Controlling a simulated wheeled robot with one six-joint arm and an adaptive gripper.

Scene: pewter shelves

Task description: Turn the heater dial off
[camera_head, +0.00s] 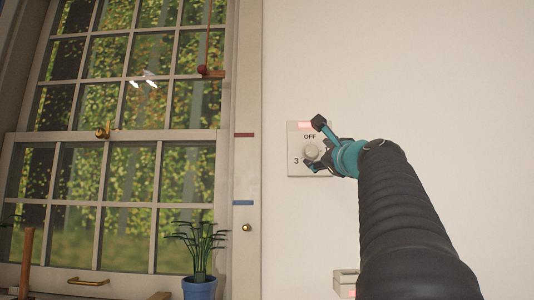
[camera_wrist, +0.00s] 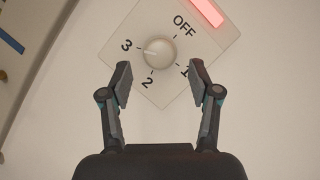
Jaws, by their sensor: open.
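The heater dial (camera_wrist: 159,52) is a round pale knob on a square off-white wall plate (camera_wrist: 113,57). OFF, 1, 2 and 3 are printed around it. A faint pale mark on the knob's left side appears to point toward 3. A red light (camera_wrist: 208,11) glows on the plate beside OFF. The dial also shows in the head view (camera_head: 312,149), partly hidden by my gripper (camera_head: 315,144). My gripper is open and empty, its fingers spread on either side below the dial in the wrist view (camera_wrist: 161,83). I see no contact with the knob.
A second pale wall fitting (camera_head: 345,283) with a reddish light is lower down, partly hidden by my arm. A window (camera_head: 110,140) fills the left, with a plant in a blue pot (camera_head: 200,287) before it. The wall around the plate is bare.

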